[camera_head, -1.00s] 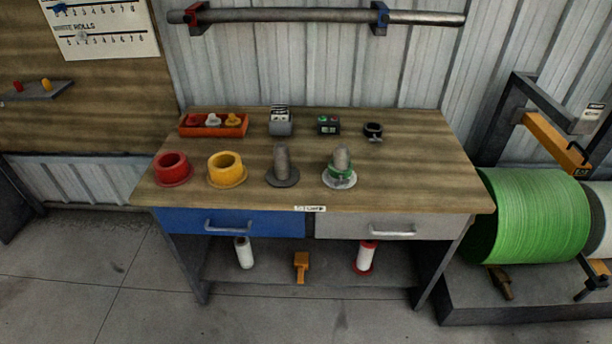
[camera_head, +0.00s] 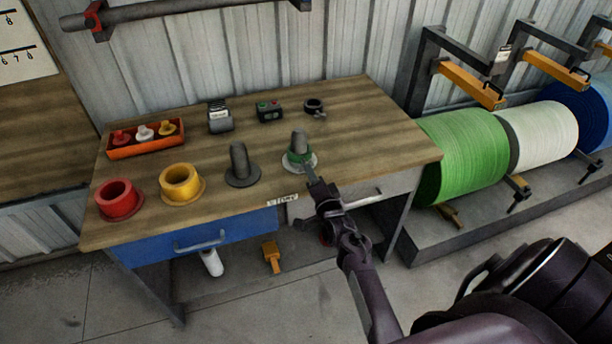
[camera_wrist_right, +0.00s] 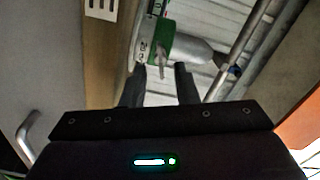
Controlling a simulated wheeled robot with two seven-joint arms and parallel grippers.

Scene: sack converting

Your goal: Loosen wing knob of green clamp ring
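The green clamp ring (camera_head: 298,156) sits around the base of an upright grey spindle (camera_head: 299,139), above a pale round flange (camera_head: 312,165) near the table's front edge. In the right wrist view, the green ring (camera_wrist_right: 163,34) carries a small pale wing knob (camera_wrist_right: 162,64) that points toward my gripper. My right gripper (camera_head: 311,176) reaches in from the front right, close to the ring. Its two dark fingers (camera_wrist_right: 158,84) are apart, with the knob's end in line with the gap. I see no contact. My left gripper is out of view.
A bare dark spindle (camera_head: 240,163), a yellow collar (camera_head: 181,184) and a red collar (camera_head: 119,199) stand left of the ring. A black ring (camera_head: 314,106) and a button box (camera_head: 268,111) lie behind. A green roll (camera_head: 462,157) is right of the table.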

